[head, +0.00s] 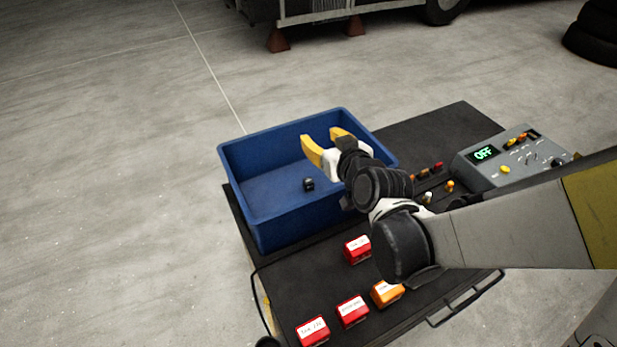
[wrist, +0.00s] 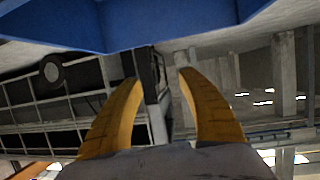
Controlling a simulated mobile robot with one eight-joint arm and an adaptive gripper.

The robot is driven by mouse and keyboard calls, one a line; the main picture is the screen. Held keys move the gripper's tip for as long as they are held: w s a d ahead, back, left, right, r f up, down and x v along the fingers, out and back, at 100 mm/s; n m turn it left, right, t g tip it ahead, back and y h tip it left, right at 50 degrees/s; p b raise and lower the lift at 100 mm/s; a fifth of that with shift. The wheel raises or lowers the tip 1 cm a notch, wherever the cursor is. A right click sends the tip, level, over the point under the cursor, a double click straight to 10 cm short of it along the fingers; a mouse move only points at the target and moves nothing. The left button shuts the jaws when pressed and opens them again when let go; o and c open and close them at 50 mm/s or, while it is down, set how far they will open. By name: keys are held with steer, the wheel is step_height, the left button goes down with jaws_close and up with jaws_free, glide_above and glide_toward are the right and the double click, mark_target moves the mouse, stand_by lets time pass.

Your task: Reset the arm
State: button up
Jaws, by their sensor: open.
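My gripper (head: 325,145) has yellow fingers and is open and empty. In the head view it is above the right part of the blue bin, its fingers pointing toward the back left. My arm reaches in from the right and hides part of the bin and the cart. In the wrist view my gripper (wrist: 160,88) shows its two fingers spread apart with nothing between them. The blue bin (head: 250,222) stands on the black cart top (head: 290,285), and a blue surface also shows along the top of the wrist view. A small black object (head: 309,184) lies inside the bin.
Red labelled blocks (head: 312,331) and an orange one (head: 387,292) lie on the front of the cart. A grey control box (head: 510,160) reading OFF stands at the right, with small coloured parts beside it. Tyres (head: 592,38) and a raised vehicle are behind. The floor at left is clear.

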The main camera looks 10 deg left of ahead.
steer(key=v, duration=0.3)
steer(key=shift+s, duration=0.15)
steer(key=s+d+f+m+g+h+b, duration=0.1)
steer(key=s+d+m+g+h+b, duration=0.1)
steer(key=s+d, duration=0.6)
steer(key=s+d+f+m+g+h+b, duration=0.2)
steer(key=s+d, duration=0.7)
steer(key=d, duration=0.7)
steer(key=m+g+h, duration=0.1)
steer(key=m+h, duration=0.1)
steer(key=h, duration=0.1)
steer(key=shift+d+f, duration=0.3)
steer(key=shift+d, duration=0.1)
